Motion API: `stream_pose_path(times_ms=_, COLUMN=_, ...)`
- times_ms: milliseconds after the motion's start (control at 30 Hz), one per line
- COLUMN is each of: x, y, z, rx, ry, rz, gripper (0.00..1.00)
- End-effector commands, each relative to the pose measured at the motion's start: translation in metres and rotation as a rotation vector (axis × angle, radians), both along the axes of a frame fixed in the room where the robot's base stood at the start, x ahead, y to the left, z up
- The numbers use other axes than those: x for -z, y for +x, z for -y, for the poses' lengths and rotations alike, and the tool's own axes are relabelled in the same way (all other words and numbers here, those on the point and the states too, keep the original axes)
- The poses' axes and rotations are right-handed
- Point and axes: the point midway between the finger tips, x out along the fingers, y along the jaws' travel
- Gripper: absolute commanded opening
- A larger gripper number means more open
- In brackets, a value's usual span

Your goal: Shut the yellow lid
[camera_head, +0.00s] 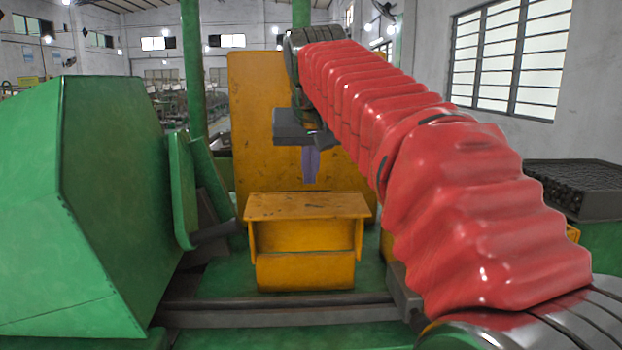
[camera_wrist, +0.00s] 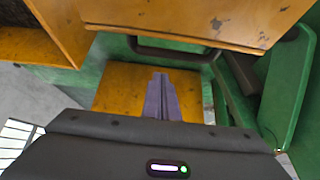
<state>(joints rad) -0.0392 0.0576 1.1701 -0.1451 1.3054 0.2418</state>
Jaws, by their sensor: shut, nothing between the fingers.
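A low yellow box with a flat, overhanging yellow top (camera_head: 306,206) stands ahead of me. A tall yellow panel (camera_head: 250,120) rises behind it. I cannot tell for certain which of these yellow parts is the lid. My gripper (camera_head: 310,180) points down above the low top in the picture, its purple fingers together and empty. In the wrist view the fingers (camera_wrist: 162,80) show over a yellow surface (camera_wrist: 112,85), with a worn yellow board (camera_wrist: 190,15) and a dark bar handle (camera_wrist: 170,50) beyond. No contact is visible.
A big green housing (camera_head: 110,200) fills the left, with green plates (camera_head: 183,190) beside the yellow box. A dark rail (camera_head: 280,310) crosses in front. A dark crate (camera_head: 575,185) stands at the right. Yellow walls (camera_wrist: 65,30) stand at the wrist view's left.

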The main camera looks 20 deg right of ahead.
Motion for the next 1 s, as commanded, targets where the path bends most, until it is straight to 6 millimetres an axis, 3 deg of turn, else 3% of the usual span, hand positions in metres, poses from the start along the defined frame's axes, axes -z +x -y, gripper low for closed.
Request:
stream_pose_path(times_ms=300, x=0.007, y=-0.021, z=-0.005, rx=-0.001, ry=-0.001, rz=0.000, gripper=0.00)
stream_pose_path(times_ms=1000, x=0.007, y=-0.026, z=-0.011, rx=-0.010, ry=-0.004, rz=0.018, gripper=0.00)
